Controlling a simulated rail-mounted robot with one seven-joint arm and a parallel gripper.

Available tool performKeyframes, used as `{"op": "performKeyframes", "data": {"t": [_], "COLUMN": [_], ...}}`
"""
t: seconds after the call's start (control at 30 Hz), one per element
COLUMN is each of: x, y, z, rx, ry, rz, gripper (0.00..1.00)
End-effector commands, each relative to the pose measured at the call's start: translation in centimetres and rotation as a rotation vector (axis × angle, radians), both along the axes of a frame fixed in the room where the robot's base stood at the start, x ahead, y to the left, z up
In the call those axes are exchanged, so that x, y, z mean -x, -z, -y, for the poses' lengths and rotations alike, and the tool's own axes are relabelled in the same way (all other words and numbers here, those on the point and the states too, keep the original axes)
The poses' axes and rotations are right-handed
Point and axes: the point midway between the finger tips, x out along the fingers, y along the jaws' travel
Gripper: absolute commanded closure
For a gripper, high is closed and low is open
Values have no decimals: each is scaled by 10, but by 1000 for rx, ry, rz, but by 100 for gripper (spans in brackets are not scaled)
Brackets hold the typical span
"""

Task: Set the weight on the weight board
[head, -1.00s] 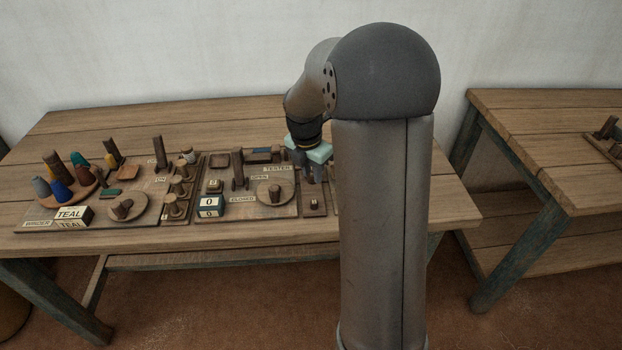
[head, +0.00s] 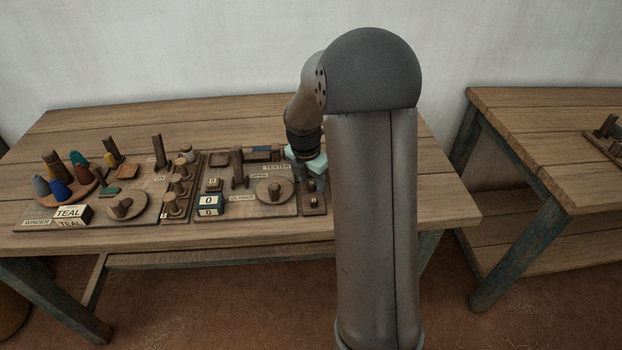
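My gripper (head: 313,184) points down at the right end of the tester panel, partly hidden behind my own arm. Its pale teal body and dark fingers show, but the gap between the fingers is too small to read. Just in front of and below the fingers is a small wooden board (head: 308,212) with a small dark piece (head: 314,202) on it. I cannot tell whether the fingers touch that piece. I cannot make out for certain which thing is the weight or which is the weight board; my arm hides the table to the right of the small board.
The tester panel (head: 238,212) carries a round disc (head: 268,197), an upright lever (head: 238,167) and a number block (head: 211,204). Left of it are several pegs (head: 173,204) and the winder board (head: 80,228) with coloured cones (head: 60,190). A second table (head: 530,115) stands right.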

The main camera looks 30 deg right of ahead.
Motion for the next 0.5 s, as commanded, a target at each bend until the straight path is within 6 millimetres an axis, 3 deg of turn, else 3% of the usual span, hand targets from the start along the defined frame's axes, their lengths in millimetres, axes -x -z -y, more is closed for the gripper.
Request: {"op": "performKeyframes", "data": {"t": [0.27, 0.5], "x": [0, 3], "y": [-14, -64], "z": [-1, -8], "rx": [1, 1], "ry": [0, 0], "rz": [4, 6], "gripper": [55, 55]}}
